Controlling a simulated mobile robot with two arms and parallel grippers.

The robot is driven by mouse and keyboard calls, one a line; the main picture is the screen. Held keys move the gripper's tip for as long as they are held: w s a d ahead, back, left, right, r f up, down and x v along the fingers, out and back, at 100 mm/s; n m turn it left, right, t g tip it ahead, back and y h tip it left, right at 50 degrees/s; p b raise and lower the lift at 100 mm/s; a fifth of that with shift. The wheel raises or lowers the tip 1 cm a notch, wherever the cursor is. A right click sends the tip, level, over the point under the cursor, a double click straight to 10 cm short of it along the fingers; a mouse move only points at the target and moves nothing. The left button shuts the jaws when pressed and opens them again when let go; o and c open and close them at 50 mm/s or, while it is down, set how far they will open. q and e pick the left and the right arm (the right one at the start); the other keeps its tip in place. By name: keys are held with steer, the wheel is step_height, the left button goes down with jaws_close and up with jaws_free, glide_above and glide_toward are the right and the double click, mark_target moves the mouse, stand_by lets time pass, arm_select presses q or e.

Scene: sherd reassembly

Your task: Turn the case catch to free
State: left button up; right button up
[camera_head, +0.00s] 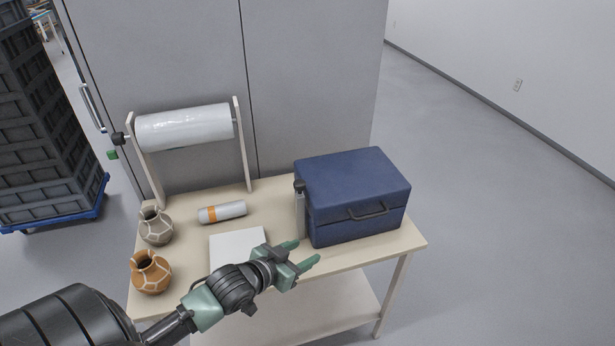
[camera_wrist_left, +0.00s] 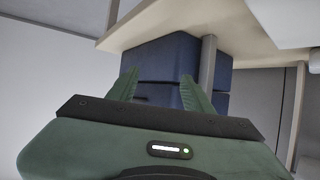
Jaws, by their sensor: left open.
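The blue case (camera_head: 355,197) stands closed on the right part of the table, with a dark handle (camera_head: 367,213) on its front. At its left front corner is the catch, a light upright bar (camera_head: 300,214) with a dark knob (camera_head: 299,187) on top. My left gripper (camera_head: 306,253) is open and empty, in front of the case and just below the bar, apart from both as far as I can tell. In the left wrist view the case (camera_wrist_left: 160,75) lies beyond the open green fingers (camera_wrist_left: 160,92), with a grey bar (camera_wrist_left: 207,62) beside it. My right gripper is not in view.
The table (camera_head: 405,240) also carries a white pad (camera_head: 237,246), a roll with an orange band (camera_head: 222,212), a grey mended pot (camera_head: 156,226) and an orange one (camera_head: 151,272). A film roll (camera_head: 184,127) on a stand is at the back. Grey cabinets stand behind.

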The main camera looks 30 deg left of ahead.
mark_target(307, 190)
arm_select(q)
steer(key=w+a+r+t, duration=0.1)
steer(key=w+a+r, duration=0.1)
steer(key=a+r, duration=0.1)
steer(key=w+a+r+t+h, duration=0.1)
steer(key=w+a+r+t, duration=0.1)
steer(key=a+r, duration=0.1)
steer(key=w+a+r+t, duration=0.2)
steer(key=w+a+r, duration=0.1)
steer(key=r, duration=0.1)
steer(key=shift+r+h, duration=0.3)
steer(key=shift+w+d+p, duration=0.15)
steer(key=shift+w+d, duration=0.1)
steer(key=shift+w, duration=1.05)
steer(key=shift+w+d+p, duration=0.15)
steer(key=shift+w+d, duration=0.05)
steer(key=shift+w, duration=1.05)
steer(key=shift+w+d+p, duration=0.15)
steer(key=shift+w+d, duration=0.1)
steer(key=shift+w, duration=1.05)
